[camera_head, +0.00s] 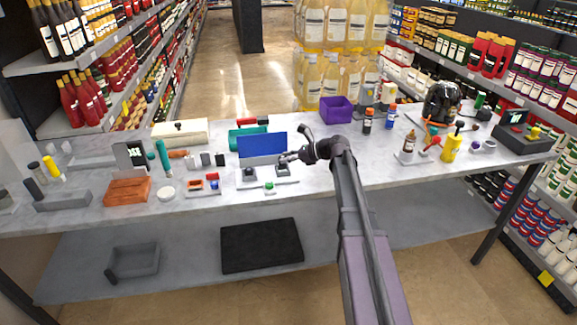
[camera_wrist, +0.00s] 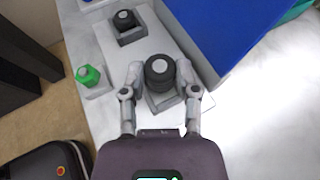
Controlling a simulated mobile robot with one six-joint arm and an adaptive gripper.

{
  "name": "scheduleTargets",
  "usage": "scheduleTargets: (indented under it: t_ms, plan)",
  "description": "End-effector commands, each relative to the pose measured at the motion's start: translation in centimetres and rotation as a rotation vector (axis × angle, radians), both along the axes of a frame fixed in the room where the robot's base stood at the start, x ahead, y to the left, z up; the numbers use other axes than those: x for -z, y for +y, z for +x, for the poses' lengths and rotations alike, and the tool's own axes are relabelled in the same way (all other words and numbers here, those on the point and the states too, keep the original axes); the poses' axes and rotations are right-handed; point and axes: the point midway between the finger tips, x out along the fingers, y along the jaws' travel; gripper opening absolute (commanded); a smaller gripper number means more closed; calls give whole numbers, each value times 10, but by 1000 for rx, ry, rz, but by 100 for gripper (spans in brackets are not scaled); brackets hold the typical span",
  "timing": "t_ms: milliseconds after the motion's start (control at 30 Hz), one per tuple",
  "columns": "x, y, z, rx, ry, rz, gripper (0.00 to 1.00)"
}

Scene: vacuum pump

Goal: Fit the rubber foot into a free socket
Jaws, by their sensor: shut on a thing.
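My gripper (camera_wrist: 161,70) is shut on a black round rubber foot (camera_wrist: 159,73) with a pale top, one finger on each side. The foot is over a grey square socket (camera_wrist: 164,106) on a pale plate (camera_wrist: 172,44); I cannot tell whether it is seated. A second black foot (camera_wrist: 124,18) stands in another grey socket (camera_wrist: 128,38) farther along the plate. In the head view my gripper (camera_head: 287,158) is in front of the blue panel (camera_head: 262,145), and the second foot (camera_head: 249,171) is to its left.
A green piece (camera_wrist: 88,75) sits on a small grey block beside the plate, near the table edge. The blue panel (camera_wrist: 225,35) rises close to my right finger in the wrist view. Bare tabletop (camera_wrist: 265,120) lies to the right. An orange-brown block (camera_head: 127,190) is farther left.

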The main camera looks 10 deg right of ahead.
Motion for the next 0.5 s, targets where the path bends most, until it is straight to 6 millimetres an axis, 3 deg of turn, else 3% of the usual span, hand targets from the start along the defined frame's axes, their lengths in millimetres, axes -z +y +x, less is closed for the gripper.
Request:
scheduleTargets:
  t_ms: [500]
  plan:
    - [34, 0, 0, 0, 0, 0, 0]
